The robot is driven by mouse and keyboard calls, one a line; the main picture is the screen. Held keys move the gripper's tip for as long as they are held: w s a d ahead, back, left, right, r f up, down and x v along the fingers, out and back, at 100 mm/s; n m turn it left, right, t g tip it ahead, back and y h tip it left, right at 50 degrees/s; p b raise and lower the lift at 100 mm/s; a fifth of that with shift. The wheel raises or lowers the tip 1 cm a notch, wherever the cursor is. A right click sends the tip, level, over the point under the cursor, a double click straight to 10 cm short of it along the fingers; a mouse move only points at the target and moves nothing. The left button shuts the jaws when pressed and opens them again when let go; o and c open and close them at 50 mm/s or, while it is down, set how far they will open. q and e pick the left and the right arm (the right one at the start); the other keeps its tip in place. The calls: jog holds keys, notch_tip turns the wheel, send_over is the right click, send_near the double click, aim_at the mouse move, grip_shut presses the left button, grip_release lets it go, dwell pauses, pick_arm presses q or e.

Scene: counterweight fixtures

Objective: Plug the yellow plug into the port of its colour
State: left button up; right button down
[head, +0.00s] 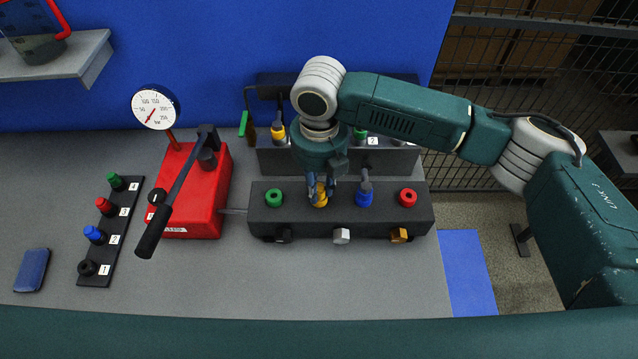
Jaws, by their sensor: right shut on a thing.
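The black port block (290,224) lies on the bench with a green port (274,197), a blue port (364,198) and a red port (408,197) in a row. My right gripper (319,191) points down between the green and blue ports. It is shut on the yellow plug (320,199), at the yellow port's place in the row. The fingers hide much of the plug and the port, so I cannot tell how deep it sits. My left gripper is not in view.
A red pump (219,200) with a black lever (176,200) and a gauge (154,107) stands left of the block. Behind is a dark rack (285,161) with a yellow piece (278,131). A strip with several coloured knobs (106,232) and a blue case (32,270) lie left.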

aim_at(319, 187)
jog(key=shift+s+f, duration=0.1)
jog(key=shift+f, duration=0.15)
jog(key=c, duration=1.5)
grip_release()
jog(key=shift+o, duration=0.2)
jog(key=shift+r, duration=0.15)
jog(key=shift+r, duration=0.2)
notch_tip(319, 187, up, 5)
jog(key=p, duration=0.5)
jog(key=shift+f, duration=0.1)
jog(key=shift+r+p, duration=0.6)
jog(key=shift+r, duration=1.75)
